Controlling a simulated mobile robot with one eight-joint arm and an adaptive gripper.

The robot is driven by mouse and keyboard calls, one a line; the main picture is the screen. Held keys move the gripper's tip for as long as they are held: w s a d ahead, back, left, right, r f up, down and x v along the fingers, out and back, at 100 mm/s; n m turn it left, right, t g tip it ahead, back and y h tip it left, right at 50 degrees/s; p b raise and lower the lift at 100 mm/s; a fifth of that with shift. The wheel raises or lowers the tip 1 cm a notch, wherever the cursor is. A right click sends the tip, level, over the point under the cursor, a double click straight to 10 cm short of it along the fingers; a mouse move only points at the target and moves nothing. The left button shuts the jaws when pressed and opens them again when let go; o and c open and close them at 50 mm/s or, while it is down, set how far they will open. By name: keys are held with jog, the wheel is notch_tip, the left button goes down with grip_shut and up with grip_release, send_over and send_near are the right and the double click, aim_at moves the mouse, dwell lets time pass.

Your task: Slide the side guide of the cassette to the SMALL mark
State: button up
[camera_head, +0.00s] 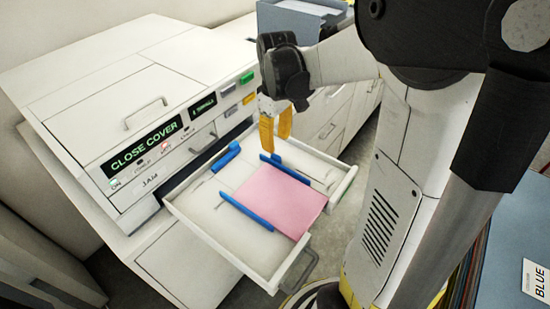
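The cassette (193,205) is a white tray pulled out of the machine. A pink sheet stack (275,198) lies in it between two long blue side guides. One blue side guide (246,212) is along the stack's near-left edge and the other blue guide (287,169) along its far-right edge. A shorter blue piece (227,156) stands near the machine side. My gripper (277,144) has yellow fingers pointing down, with a narrow gap between them, just above the far-right guide's end. Contact with the guide cannot be told. The SMALL mark is not legible.
The white machine (110,100) has a lit "CLOSE COVER" display (143,148). The cassette's grey handle (300,272) is at its front. A blue surface with a "BLUE" label (537,281) is at the lower right. Drawers (325,132) stand behind the gripper.

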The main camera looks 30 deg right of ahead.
aim_at(276, 156)
notch_tip(276, 156, down, 7)
jog(key=shift+r+b, duration=0.1)
jog(key=shift+b, duration=0.6)
jog(key=shift+c, duration=0.4)
